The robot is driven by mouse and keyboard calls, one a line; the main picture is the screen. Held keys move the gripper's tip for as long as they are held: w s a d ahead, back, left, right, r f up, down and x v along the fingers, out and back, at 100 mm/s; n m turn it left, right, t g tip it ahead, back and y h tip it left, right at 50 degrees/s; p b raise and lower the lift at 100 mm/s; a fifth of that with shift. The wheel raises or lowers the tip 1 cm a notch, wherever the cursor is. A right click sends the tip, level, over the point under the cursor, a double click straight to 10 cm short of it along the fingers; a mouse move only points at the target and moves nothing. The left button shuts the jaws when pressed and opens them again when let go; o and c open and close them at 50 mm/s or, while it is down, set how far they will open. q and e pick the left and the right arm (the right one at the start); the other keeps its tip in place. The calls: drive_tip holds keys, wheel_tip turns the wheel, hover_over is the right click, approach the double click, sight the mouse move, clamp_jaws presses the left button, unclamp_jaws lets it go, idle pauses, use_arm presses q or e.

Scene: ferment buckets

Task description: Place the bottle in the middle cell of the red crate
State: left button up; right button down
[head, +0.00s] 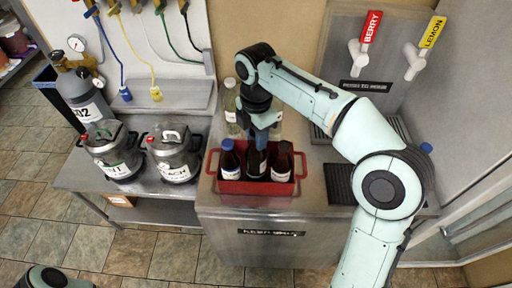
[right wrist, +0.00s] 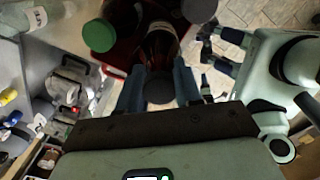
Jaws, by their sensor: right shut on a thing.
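The red crate (head: 257,188) stands on the grey counter, with a brown bottle with a blue cap (head: 229,160) at its left and another brown bottle (head: 283,161) at its right. My right gripper (head: 263,122) points down over the crate's middle. It is shut on the dark bottle (head: 257,162), which stands upright between the other two, its lower part hidden by the crate's front wall. I cannot tell whether it rests on the crate floor. In the right wrist view the bottle (right wrist: 160,46) is between the fingers. Part of my left arm (head: 52,279) shows bottom left.
Two steel kegs (head: 174,154) stand on a lower table at left, near a gas cylinder (head: 84,98). Berry and lemon taps (head: 415,60) are at the back right over a drip tray (head: 340,184).

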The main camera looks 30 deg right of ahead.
use_arm(q)
drive_tip(key=shift+s+f+b, duration=0.45)
drive_tip(key=shift+s+f, duration=0.05)
drive_tip(key=shift+f, duration=0.1)
use_arm(e)
wheel_tip(320, 180, down, 4)
drive_tip(key=shift+r, duration=0.1)
drive_tip(key=c, duration=1.2)
unclamp_jaws()
drive_tip(key=shift+f, duration=0.35)
drive_tip(key=o, duration=0.4)
use_arm(q)
drive_tip(key=shift+f, duration=0.1)
use_arm(e)
drive_tip(key=shift+o, duration=0.2)
drive_tip(key=shift+r, duration=0.1)
wheel_tip(320, 180, up, 12)
drive_tip(key=p, duration=0.3)
drive_tip(key=shift+r, duration=0.15)
use_arm(q)
drive_tip(key=w+r, duration=0.3)
drive_tip(key=r, duration=0.1)
drive_tip(key=shift+w+r, duration=0.2)
drive_tip(key=shift+w, duration=0.2)
